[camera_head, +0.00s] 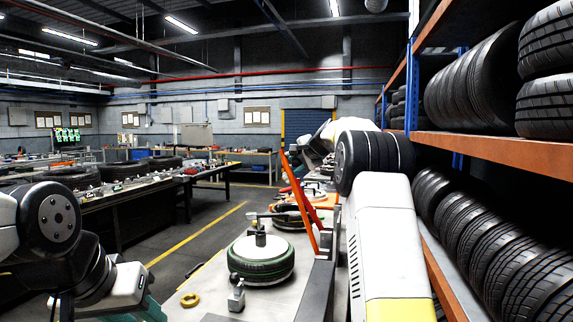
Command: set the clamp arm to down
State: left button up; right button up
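An orange-red bar (301,203) stands raised and slanted at the right side of the grey bench (205,291); it looks like the clamp arm, tilted and not lying flat. A green-edged tyre (262,262) with a pale top lies flat on the bench just left of it, with a small grey metal fixture (260,238) on top. My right arm reaches forward on the right of the bar; my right gripper (301,162) is small and far off, near the bar's upper end, and its fingers cannot be made out. My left arm is at the lower left, with its fingers out of sight.
A yellow ring (189,300) and a small grey metal part (236,297) lie on the near bench. More tyres lie farther along it. A tyre rack (485,146) closes off the right side. Open floor with a yellow line (197,236) lies to the left.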

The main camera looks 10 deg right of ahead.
jog(key=shift+o, duration=1.1)
jog(key=shift+s+d+r, duration=0.1)
jog(key=shift+r, duration=0.05)
jog(key=v, duration=0.7)
jog(key=shift+s, duration=0.25)
